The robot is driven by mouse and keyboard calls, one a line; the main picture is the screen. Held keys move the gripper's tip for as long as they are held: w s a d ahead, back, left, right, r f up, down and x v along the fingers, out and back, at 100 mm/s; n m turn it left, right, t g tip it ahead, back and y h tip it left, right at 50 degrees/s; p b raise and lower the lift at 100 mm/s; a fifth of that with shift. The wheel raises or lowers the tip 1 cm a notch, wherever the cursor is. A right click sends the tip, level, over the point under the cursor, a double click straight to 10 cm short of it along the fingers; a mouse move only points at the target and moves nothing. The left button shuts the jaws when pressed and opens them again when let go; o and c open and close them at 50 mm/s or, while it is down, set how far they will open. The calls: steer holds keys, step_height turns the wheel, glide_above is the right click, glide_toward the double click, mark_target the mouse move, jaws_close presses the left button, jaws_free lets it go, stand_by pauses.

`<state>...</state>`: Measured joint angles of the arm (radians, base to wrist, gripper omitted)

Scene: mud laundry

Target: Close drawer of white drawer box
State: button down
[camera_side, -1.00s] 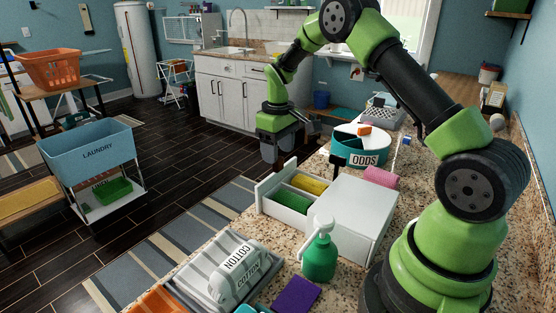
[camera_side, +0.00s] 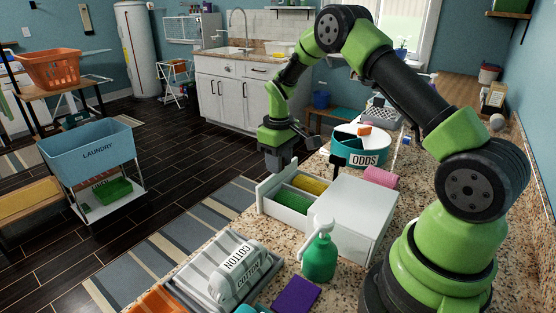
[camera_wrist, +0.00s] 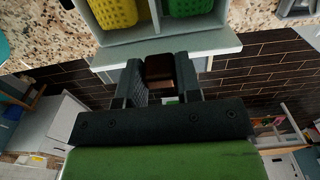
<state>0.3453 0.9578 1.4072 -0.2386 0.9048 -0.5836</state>
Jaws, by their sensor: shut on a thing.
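The white drawer box (camera_side: 350,213) stands on the speckled counter with its drawer (camera_side: 283,214) pulled out to the left. The drawer holds a yellow roll (camera_side: 309,184) and a green roll (camera_side: 294,199); both also show at the top of the wrist view, the yellow (camera_wrist: 114,10) beside the green (camera_wrist: 186,6). My gripper (camera_side: 281,163) is at the outer side of the drawer front (camera_wrist: 168,47). Its fingers are shut on a small dark brown piece (camera_wrist: 159,69), which looks like the drawer handle. Its contact with the drawer front is partly hidden.
A green spray bottle (camera_side: 320,254) stands close before the box. A teal ODDS tub (camera_side: 371,157) and a pink roll (camera_side: 380,177) lie behind it. A grey tray (camera_side: 188,291) with COTTON cloths is at front left. Open floor lies beyond the counter edge.

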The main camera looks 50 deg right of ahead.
mark_target(327, 189)
steer(key=s, duration=1.2)
steer(key=shift+s, duration=0.4)
steer(key=c, duration=0.8)
jaws_free()
steer(key=shift+c, duration=0.2)
steer(key=shift+o, duration=0.2)
steer(key=shift+w+r, duration=0.1)
steer(key=shift+r, duration=0.3)
step_height(327, 189, up, 9)
